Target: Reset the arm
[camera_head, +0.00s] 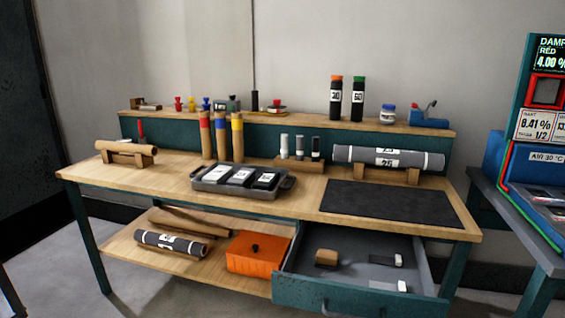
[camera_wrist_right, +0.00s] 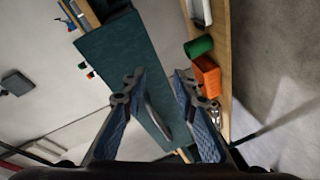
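My right gripper (camera_wrist_right: 156,84) shows in the right wrist view with its two fingers spread apart and nothing held between the tips. The teal drawer front (camera_wrist_right: 110,60) lies beyond the fingers, and its grey curved handle (camera_wrist_right: 156,116) appears in the gap between them. I cannot tell how far the handle is from the fingers. In the head view the drawer (camera_head: 350,292) stands pulled open under the workbench (camera_head: 140,180). Neither arm nor gripper is in the head view, and my left gripper is in no view.
The open drawer holds a brown block (camera_head: 326,258) and small pale-and-dark pieces. An orange box (camera_head: 256,254) and a grey roll (camera_head: 172,243) lie on the lower shelf. A grey tray (camera_head: 288,189) and a dark mat (camera_head: 390,204) lie on the bench. A machine stands at right.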

